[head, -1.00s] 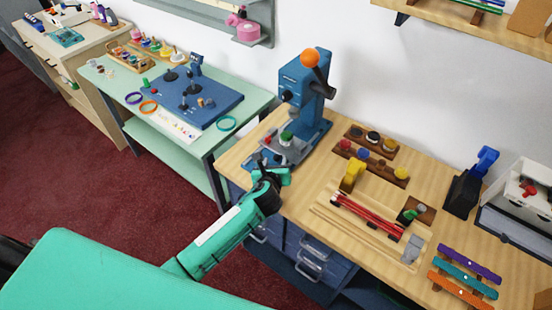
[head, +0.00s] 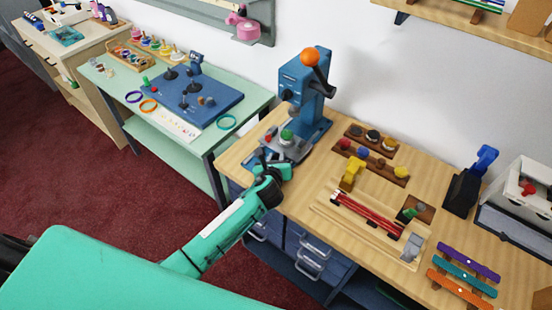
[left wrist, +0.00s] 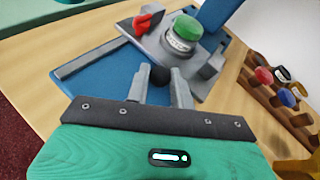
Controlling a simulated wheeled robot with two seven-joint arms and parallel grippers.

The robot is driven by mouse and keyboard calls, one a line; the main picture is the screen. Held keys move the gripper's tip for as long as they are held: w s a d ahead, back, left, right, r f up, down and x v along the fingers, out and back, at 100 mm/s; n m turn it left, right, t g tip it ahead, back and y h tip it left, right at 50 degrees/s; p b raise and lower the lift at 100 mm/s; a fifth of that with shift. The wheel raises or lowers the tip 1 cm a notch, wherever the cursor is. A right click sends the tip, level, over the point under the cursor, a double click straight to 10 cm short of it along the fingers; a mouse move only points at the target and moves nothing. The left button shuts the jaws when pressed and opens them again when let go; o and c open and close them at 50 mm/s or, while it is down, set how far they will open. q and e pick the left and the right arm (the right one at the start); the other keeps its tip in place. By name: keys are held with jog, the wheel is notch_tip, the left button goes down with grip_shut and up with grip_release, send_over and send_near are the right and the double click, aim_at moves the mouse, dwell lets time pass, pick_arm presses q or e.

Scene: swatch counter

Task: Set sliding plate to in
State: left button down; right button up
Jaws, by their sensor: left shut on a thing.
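A blue press (head: 306,100) with an orange ball on its lever stands at the left end of the wooden counter. Its grey sliding plate (head: 297,150) carries a round piece with a green top (head: 287,134). In the left wrist view the plate (left wrist: 150,44) lies on a blue base (left wrist: 98,72). It has a red knob (left wrist: 147,18) at one corner and a black ball knob (left wrist: 160,74) at the near edge. My left gripper (head: 271,163) is at the plate's front, its fingers (left wrist: 160,87) shut on the black knob. My right gripper is out of view.
Wooden racks with coloured knobs (head: 374,161) stand right of the press. A yellow block (head: 352,174) and red rods (head: 367,214) lie nearer the front. A green table (head: 245,103) stands left across a gap. Blue drawers (head: 305,249) are below the counter.

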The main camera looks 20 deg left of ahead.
aim_at(285, 147)
pick_arm(q)
jog(key=w, duration=0.2)
jog(key=w+d, duration=0.1)
jog(key=shift+w+d, duration=0.15)
jog(key=shift+w, duration=0.2)
jog(key=shift+r, duration=0.15)
jog(key=c, duration=1.3)
grip_release()
jog(key=shift+c, duration=0.2)
jog(key=shift+o, duration=0.7)
jog(key=shift+w, duration=0.15)
